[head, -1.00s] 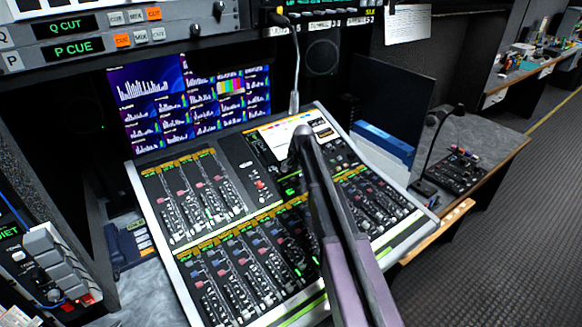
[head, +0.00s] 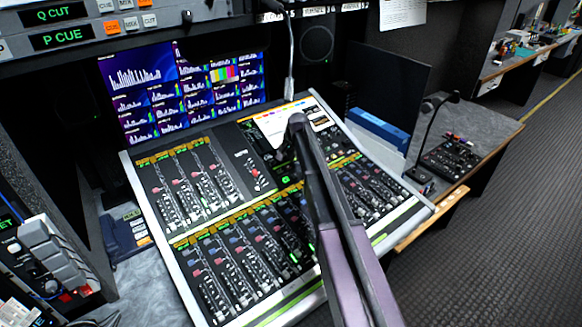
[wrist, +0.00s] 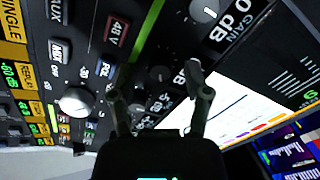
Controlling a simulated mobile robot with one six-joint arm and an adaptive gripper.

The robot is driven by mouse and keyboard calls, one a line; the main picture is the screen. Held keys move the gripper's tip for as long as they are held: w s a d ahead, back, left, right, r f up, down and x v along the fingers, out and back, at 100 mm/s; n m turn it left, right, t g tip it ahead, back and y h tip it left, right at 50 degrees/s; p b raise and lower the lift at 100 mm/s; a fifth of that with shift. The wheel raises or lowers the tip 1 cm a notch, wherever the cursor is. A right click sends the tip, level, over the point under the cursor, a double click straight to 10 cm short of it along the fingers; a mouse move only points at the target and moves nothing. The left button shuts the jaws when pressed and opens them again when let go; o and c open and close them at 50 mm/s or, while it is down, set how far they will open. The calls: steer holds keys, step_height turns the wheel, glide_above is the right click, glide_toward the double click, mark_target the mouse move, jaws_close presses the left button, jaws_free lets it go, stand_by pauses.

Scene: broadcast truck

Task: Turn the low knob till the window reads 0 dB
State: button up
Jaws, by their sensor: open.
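In the wrist view my gripper (wrist: 156,84) is open, its two dark fingers spread over the console's black panel. A dark round knob (wrist: 160,73) shows between and just beyond the fingertips; I cannot tell whether they touch it. Another knob with a white mark (wrist: 203,10) sits at the top, beside a panel reading "0 dB" and "GAIN" (wrist: 236,22). A silver knob (wrist: 76,102) stands left of the fingers. Which is the low knob is not clear, and a "dB" marking beside the right finger is partly covered. In the head view my arm hides the gripper against the mixing console (head: 225,312).
A bright tilted screen (wrist: 236,108) lies close to the right finger. In the head view, rows of faders fill the console, monitors (head: 180,95) stand behind it, and a gooseneck microphone (head: 432,140) stands at right.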

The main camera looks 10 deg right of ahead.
steer(key=shift+n, duration=0.5)
steer(key=n, duration=1)
steer(key=shift+a+n, duration=0.1)
steer(key=shift+n, duration=0.2)
steer(key=p+v, duration=1.3)
steer(key=v, duration=0.1)
steer(key=s+f+m+g+b, duration=0.1)
steer(key=s+f+b, duration=0.4)
steer(key=s, duration=0.8)
steer(key=s+a+f+m+g+h+b, duration=0.1)
steer(key=s+f+b, duration=0.4)
steer(key=s, duration=0.7)
steer(key=shift+s+a+f+m+g+h, duration=0.3)
steer(key=shift+s+a+f+m+g, duration=0.1)
steer(key=shift+f+m+g, duration=0.35)
steer(key=shift+r, duration=0.1)
steer(key=s+m, duration=0.1)
steer(key=s, duration=0.7)
steer(key=shift+g, duration=0.25)
stand_by(0.4)
